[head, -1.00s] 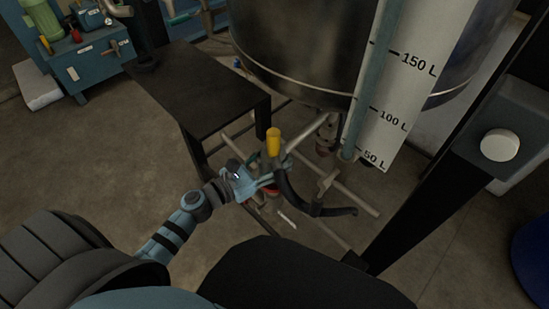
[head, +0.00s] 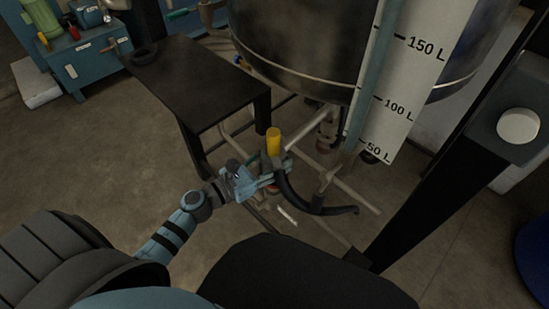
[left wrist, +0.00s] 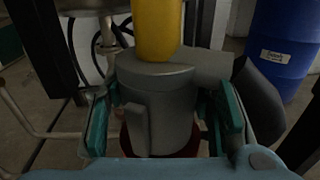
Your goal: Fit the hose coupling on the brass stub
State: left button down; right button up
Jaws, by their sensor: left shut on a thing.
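The hose coupling (left wrist: 158,105) is a grey body with a yellow top (head: 273,141), and a black hose (head: 305,203) curves off it to the right. My left gripper (head: 266,182) is shut on the coupling in front of the tank, near the dark table's corner. In the left wrist view teal fingers stand on both sides of the grey body. A dark red part shows low behind the coupling. I cannot make out the brass stub, and I cannot tell whether the coupling touches it. My right gripper is not in view.
A steel tank (head: 300,50) with a litre scale (head: 412,75) stands behind, with pipes (head: 357,193) below it. A black post (head: 445,175) rises at right.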

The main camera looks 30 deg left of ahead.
pick_arm(q)
jog(key=shift+f, duration=0.25)
jog(key=c, duration=0.7)
grip_release()
jog(key=shift+r, duration=0.1)
jog(key=v, duration=1.2)
